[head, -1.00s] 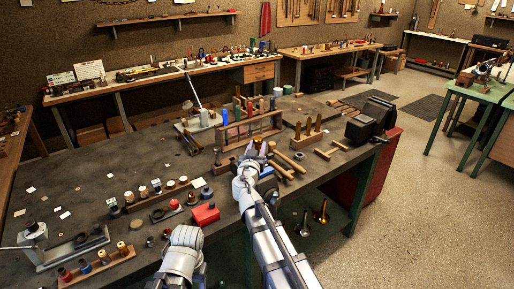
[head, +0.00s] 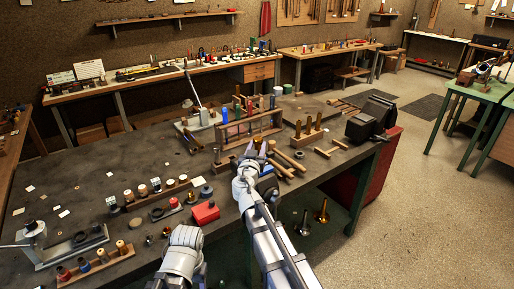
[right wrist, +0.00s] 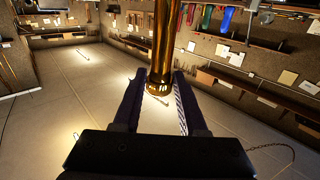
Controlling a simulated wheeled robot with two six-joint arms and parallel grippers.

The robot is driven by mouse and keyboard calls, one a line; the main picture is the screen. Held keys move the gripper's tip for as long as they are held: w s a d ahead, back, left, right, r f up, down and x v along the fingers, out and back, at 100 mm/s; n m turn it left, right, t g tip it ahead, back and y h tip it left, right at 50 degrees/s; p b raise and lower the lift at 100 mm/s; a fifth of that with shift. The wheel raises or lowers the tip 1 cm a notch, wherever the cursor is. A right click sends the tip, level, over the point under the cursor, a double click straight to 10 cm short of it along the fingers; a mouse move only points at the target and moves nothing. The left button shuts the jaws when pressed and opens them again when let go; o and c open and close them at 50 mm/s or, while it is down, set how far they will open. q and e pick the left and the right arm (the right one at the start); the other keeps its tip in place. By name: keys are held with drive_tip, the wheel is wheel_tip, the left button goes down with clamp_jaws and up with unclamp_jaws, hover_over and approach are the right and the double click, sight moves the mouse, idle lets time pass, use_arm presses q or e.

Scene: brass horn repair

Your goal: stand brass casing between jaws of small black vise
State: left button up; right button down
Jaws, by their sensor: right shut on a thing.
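The brass casing (right wrist: 164,42) shows large in the right wrist view, as a shiny upright tube with a rimmed lower end. My right gripper (right wrist: 158,82) is shut on it near that end, one dark finger on each side. In the head view my right gripper (head: 256,150) is over the bench's front edge, by the wooden rack; the casing is too small to make out there. The small black vise (head: 371,117) stands at the bench's right end, to the right of the gripper and apart from it. Its jaw gap cannot be made out. My left gripper is not visible.
A wooden stand with upright brass pieces (head: 306,134) and loose wooden-handled tools (head: 286,160) lie between my right gripper and the vise. A wooden rack of coloured tubes (head: 250,127) is behind the gripper. A red box (head: 205,212) sits to its left.

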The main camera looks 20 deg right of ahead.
drive_tip(key=shift+f+b, duration=1.5)
drive_tip(key=shift+f, duration=0.1)
drive_tip(key=shift+f, duration=0.1)
drive_tip(key=shift+f+b, duration=1.7)
drive_tip(key=shift+b, duration=0.1)
drive_tip(key=shift+c, duration=1.9)
unclamp_jaws()
drive_tip(key=shift+s, duration=0.1)
drive_tip(key=v, duration=0.7)
drive_tip(key=shift+s+a, duration=0.25)
